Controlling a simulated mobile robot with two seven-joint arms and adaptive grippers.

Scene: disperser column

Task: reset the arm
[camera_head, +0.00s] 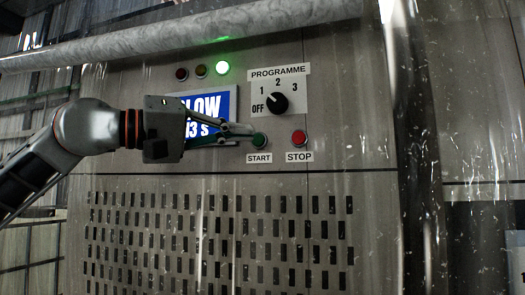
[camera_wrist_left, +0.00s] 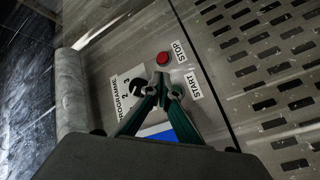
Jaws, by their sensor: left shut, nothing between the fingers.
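My left gripper (camera_head: 250,136) is shut and empty, its fingertips at the green START button (camera_head: 260,141) on the panel; I cannot tell whether they touch it. In the left wrist view the closed fingertips (camera_wrist_left: 168,88) cover most of that button. The red STOP button (camera_head: 299,137) is just to the right; it also shows in the left wrist view (camera_wrist_left: 162,58). The black programme knob (camera_head: 277,103) is above, by the marks OFF, 1, 2 and 3. My gripper hides part of the blue display (camera_head: 224,104). My right gripper is not in view.
A green lamp (camera_head: 222,68) is lit beside dark red and amber lamps. A thick grey pipe (camera_head: 200,33) crosses above the panel. A slotted grille (camera_head: 220,240) lies below. Scratched, transparent sheeting seems to hang at the right (camera_head: 425,150).

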